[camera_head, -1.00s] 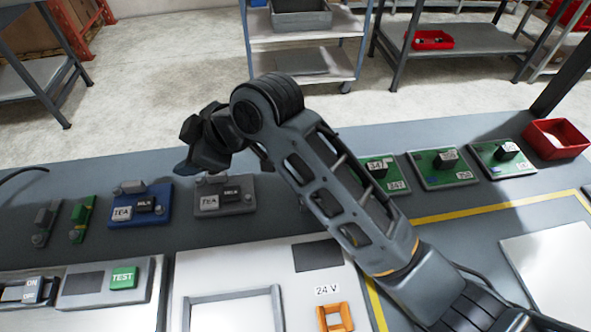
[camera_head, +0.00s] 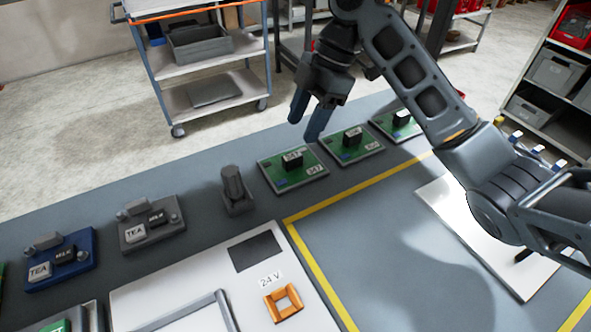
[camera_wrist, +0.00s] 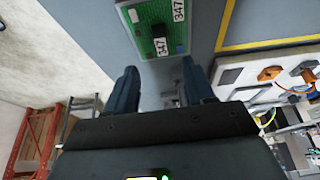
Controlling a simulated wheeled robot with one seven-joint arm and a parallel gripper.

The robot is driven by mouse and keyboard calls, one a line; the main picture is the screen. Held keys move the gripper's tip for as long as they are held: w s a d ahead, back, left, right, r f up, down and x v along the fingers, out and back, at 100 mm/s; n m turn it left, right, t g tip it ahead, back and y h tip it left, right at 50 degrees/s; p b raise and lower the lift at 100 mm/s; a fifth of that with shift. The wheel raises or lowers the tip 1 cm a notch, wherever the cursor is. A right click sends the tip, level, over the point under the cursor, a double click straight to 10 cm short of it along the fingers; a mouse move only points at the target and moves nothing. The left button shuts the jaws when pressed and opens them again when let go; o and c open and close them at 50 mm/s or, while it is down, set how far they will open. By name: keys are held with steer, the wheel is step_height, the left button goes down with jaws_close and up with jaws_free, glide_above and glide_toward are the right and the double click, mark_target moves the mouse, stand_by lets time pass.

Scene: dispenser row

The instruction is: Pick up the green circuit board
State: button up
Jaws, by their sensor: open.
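Several green circuit boards stand in a row at the back of the bench. The nearest board (camera_head: 291,171) has a dark block and white labels reading 347. In the wrist view that green board (camera_wrist: 139,33) lies beyond the fingers, near the top. A second board (camera_head: 352,145) is to its right, and a third board (camera_head: 398,124) is partly hidden by my arm. My gripper (camera_head: 307,122) is open and empty, above and behind the first two boards in the head view. In the wrist view its two dark fingers (camera_wrist: 163,88) are apart with nothing between them.
A white panel (camera_head: 190,290) with an orange square (camera_head: 283,303) is in front. The yellow-edged grey area (camera_head: 375,240) is mostly clear.

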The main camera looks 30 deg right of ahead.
mark_target(293, 156)
steer(key=shift+s+a+f, duration=0.15)
steer(key=shift+s+f, duration=0.05)
steer(key=shift+f, duration=0.85)
steer(key=shift+p+x, duration=0.55)
steer(key=shift+x, duration=2.15)
steer(key=shift+w+a, duration=0.1)
steer(key=shift+r, duration=0.1)
steer(key=shift+c, duration=0.3)
jaws_close()
